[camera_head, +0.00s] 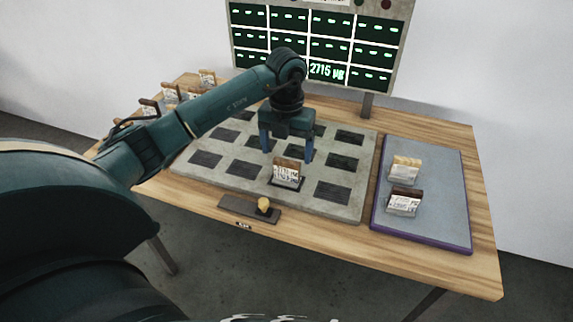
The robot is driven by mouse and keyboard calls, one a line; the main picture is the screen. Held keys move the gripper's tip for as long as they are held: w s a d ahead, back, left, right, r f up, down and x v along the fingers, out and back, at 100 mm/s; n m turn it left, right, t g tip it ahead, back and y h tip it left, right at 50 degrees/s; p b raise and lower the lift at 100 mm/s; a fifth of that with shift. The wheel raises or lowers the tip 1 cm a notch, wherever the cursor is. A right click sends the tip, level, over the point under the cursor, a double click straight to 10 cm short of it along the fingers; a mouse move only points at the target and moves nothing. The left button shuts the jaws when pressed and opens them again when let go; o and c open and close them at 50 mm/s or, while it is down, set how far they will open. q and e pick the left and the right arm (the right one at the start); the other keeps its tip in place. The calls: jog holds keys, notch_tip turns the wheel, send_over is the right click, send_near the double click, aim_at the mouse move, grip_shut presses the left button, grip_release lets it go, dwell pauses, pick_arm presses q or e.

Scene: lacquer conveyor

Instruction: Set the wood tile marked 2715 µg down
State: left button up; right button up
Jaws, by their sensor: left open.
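The wood tile marked 2715 µg (286,173) stands upright on the grey board, in a dark slot of the front row. It has a brown top edge and a pale face with printed text. My left gripper (288,152) is open, its two blue fingers pointing down above and behind the tile, one to each side. I cannot tell whether a finger touches it. The grey board (237,181) has rows of dark rectangular slots. The display (325,45) behind it shows 2715 µg in one lit cell. My right gripper is not in view.
A purple-edged grey tray (425,230) at the right holds two upright tiles. Several tiles (170,95) stand at the back left. A dark strip with a yellowish knob (264,205) lies at the table's front edge.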

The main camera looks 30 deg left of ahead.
aim_at(286, 161)
pick_arm(q)
jog(key=shift+r, duration=2.25)
